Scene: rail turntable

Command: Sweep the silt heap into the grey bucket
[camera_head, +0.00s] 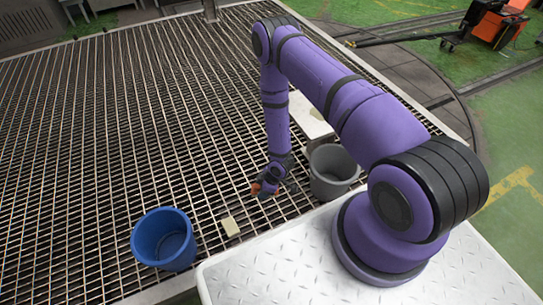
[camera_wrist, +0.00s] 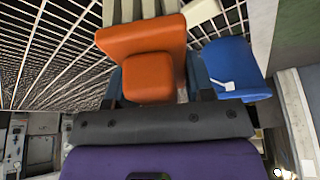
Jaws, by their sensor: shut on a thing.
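My gripper (camera_head: 270,187) is low over the metal grating, left of the grey bucket (camera_head: 318,186). In the wrist view my gripper (camera_wrist: 157,85) is shut on an orange tool (camera_wrist: 150,72). Pale stripes, possibly its bristles, show beyond the orange part. The grey bucket stands upright on the grating near my base; its inside is only partly visible. A pale flat board or tray (camera_head: 303,110) lies behind the forearm, partly hidden by my arm. A small pale patch shows on it, but I cannot tell whether this is the silt heap.
A blue bucket (camera_head: 165,240) stands upright at the front left; a blue shape in the wrist view (camera_wrist: 228,62) appears to be it. A small cream block (camera_head: 230,226) lies between it and my gripper. The grating (camera_head: 100,120) at left is clear.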

